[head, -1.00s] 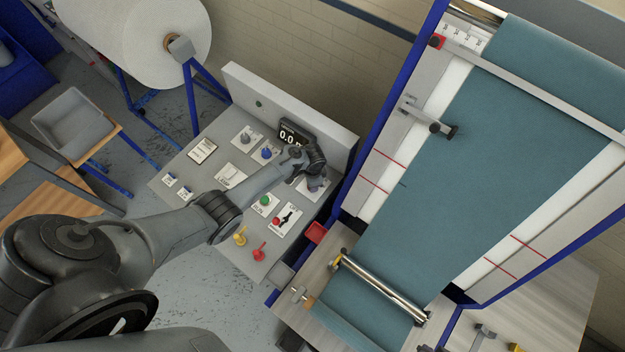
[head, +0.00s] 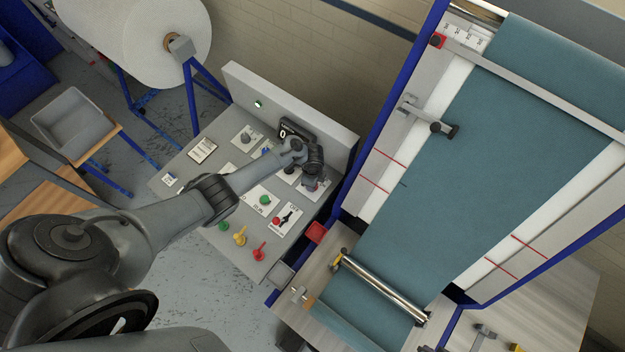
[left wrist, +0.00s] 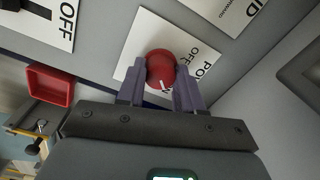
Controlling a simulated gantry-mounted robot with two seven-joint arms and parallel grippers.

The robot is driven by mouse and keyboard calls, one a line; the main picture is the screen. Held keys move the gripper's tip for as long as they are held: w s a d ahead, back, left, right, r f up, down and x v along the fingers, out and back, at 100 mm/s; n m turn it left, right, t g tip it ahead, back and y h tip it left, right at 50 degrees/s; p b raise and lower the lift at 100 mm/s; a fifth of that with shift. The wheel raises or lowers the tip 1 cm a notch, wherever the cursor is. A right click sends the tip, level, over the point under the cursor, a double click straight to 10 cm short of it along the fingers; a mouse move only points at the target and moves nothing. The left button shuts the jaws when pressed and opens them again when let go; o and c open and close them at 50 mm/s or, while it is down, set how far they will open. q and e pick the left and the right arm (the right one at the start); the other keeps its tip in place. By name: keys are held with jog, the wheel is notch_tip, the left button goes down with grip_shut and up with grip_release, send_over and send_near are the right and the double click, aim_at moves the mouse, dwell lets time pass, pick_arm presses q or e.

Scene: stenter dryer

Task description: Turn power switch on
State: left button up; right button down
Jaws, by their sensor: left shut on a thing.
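The power switch is a red round knob (left wrist: 160,68) on a white plate marked "OFF" and "POW…" in the left wrist view. A small white pointer mark shows on its lower edge, towards my gripper. My left gripper (left wrist: 161,76) is shut on the knob, one finger on each side. In the head view my left gripper (head: 312,183) is at the right edge of the control panel (head: 230,255) and hides most of the knob. A small lamp (head: 258,104) on the panel's upright back glows pale green. My right gripper is not in view.
Several knobs and switches surround my arm, with a green button (head: 265,200), a yellow knob (head: 240,238) and a red knob (head: 259,253) close by. A red tray (left wrist: 50,86) and the teal fabric belt (head: 480,150) lie beside the panel.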

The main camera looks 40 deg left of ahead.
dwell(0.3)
pick_arm(q)
jog(key=o, duration=1)
jog(key=shift+o, duration=0.2)
jog(key=shift+r, duration=0.15)
notch_tip(320, 180, up, 10)
jog(key=p, duration=0.3)
jog(key=shift+r, duration=0.25)
jog(key=shift+s+d, duration=0.1)
jog(key=s+d+r+n+t, duration=0.2)
jog(key=s+d+r+n, duration=0.2)
jog(key=s+d, duration=0.35)
jog(key=s+d+r+n+t, duration=0.1)
jog(key=s+r+n, duration=0.6)
jog(key=s+r, duration=0.6)
jog(key=shift+s+d+r, duration=0.2)
jog(key=shift+s+d, duration=0.15)
jog(key=shift+s, duration=0.2)
